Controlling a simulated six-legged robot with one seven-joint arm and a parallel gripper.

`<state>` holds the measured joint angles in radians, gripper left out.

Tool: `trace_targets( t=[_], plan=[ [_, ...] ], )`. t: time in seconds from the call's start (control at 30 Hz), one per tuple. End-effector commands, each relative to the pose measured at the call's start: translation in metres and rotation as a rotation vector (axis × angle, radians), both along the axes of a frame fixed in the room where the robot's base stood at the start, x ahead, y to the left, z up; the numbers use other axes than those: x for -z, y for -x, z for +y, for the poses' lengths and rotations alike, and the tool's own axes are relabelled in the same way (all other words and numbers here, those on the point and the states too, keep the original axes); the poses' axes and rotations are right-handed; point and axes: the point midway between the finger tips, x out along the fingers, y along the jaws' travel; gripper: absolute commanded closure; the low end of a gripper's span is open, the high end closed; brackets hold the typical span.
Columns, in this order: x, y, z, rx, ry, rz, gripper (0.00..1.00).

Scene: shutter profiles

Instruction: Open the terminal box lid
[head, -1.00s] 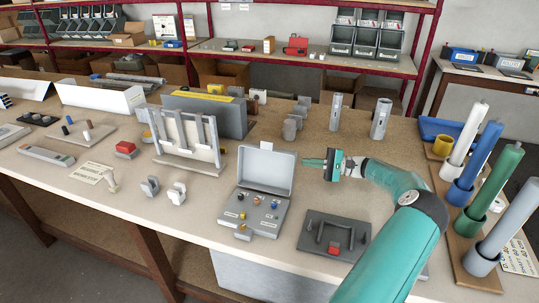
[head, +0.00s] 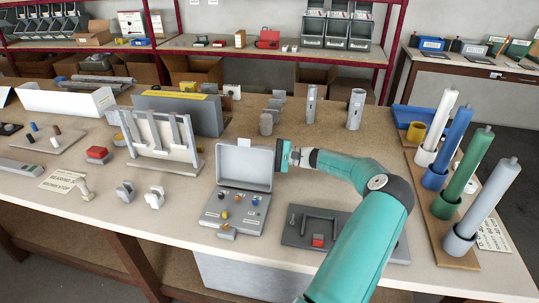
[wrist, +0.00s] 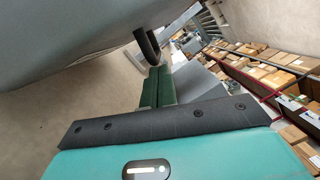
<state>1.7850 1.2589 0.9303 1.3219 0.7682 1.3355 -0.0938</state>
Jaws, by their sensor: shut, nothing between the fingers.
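The terminal box is a grey case on the bench, and its base (head: 247,212) holds several coloured terminals. Its lid (head: 246,166) stands raised, roughly upright, at the back of the base. My gripper (head: 281,156) is shut and empty at the right edge of the lid, near its upper part. Whether it touches the lid I cannot tell. In the wrist view the green fingers (wrist: 158,86) lie together, with a large grey surface close beside them at the upper left.
A dark plate with a handle and red block (head: 335,234) lies right of the box. A rack with coloured tubes (head: 447,232) stands at the right end.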

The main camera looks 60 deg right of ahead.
Motion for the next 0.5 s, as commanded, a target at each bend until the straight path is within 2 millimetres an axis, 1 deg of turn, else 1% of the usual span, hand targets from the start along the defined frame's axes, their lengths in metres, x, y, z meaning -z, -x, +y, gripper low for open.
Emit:
trace_targets(
  t=[0.1, 0.37, 0.5],
  plan=[
    [-0.0002, -0.0036, 0.0015, -0.001, 0.000, 0.000, 1.00],
    [-0.0006, -0.0040, 0.0014, 0.000, 0.003, -0.001, 1.00],
    [-0.0090, -0.0021, 0.0058, -0.001, 0.064, -0.021, 1.00]
  ],
)
